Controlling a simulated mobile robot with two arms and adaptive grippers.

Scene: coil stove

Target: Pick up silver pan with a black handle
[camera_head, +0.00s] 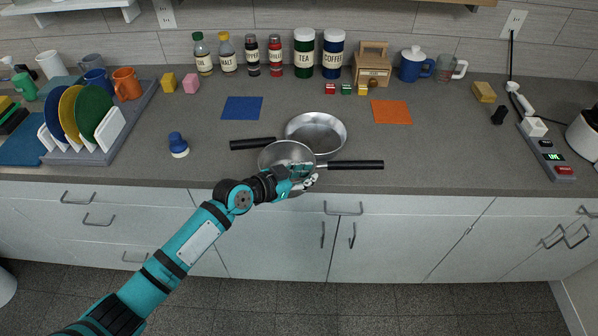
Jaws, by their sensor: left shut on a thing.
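Two silver pans with black handles are near the counter's front edge. The rear pan (322,122) sits on the counter with its handle (252,143) pointing left. The front pan (285,153) overlaps it in the picture, and its handle (358,165) points right. My left gripper (303,176) is shut on the front pan where the handle meets the bowl. The gripper hides part of the near rim and the handle's base. I cannot tell whether the front pan touches the counter. My right gripper is not in view.
A blue-topped shaker (178,145) stands to the left, with a plate rack (100,130) beyond it. Jars and bottles line the wall, including a tea canister (304,54). A blue mat (242,107) and an orange mat (391,111) lie behind.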

